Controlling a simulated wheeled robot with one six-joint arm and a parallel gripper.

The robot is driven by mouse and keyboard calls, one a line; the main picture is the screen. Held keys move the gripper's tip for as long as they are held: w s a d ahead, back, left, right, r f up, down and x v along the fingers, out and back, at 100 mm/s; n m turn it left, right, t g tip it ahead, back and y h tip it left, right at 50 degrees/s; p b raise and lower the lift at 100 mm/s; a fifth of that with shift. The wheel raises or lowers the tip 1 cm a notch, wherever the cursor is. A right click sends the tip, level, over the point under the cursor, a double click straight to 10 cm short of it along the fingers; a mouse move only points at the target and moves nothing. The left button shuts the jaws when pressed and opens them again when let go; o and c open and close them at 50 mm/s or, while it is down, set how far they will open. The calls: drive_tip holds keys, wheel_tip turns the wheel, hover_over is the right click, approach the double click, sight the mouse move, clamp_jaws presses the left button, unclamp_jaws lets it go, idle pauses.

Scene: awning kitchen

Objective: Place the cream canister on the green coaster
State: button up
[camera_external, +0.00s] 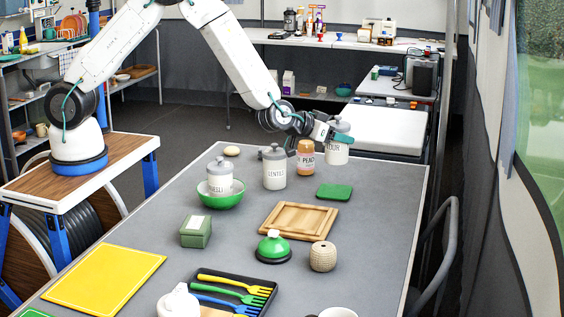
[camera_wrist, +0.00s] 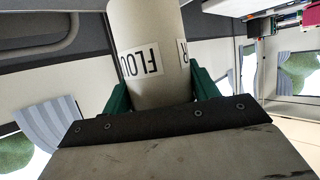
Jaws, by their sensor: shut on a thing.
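A cream canister labelled FLOUR (camera_external: 337,153) with a grey lid is at the far right end of the table. My gripper (camera_external: 330,134) is shut around its upper body. In the wrist view the same canister (camera_wrist: 147,40) stands between the two green fingers, its label upside down in the picture. I cannot tell whether its base touches the table. The green coaster (camera_external: 334,192) lies flat and bare on the table, nearer the camera than the canister. Two similar canisters stand nearby: one labelled LENTILS (camera_external: 274,174), and one (camera_external: 220,183) inside a green bowl (camera_external: 223,202).
A peach jar (camera_external: 306,163) stands close left of the held canister. A wooden tray (camera_external: 298,219) lies just in front of the coaster. The table right of the coaster is clear.

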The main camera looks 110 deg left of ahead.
sight(334, 164)
wheel_tip(334, 164, down, 9)
drive_tip(key=shift+r, duration=0.15)
idle(0.4)
drive_tip(key=shift+f, duration=0.2)
drive_tip(key=o, duration=1.1)
drive_tip(key=shift+r, duration=0.15)
drive_tip(key=shift+s+d+r, duration=0.2)
drive_tip(key=shift+s+d, duration=0.05)
drive_tip(key=shift+d, duration=0.1)
drive_tip(key=v, duration=1.1)
drive_tip(key=shift+s+r, duration=0.1)
drive_tip(key=shift+d, duration=0.1)
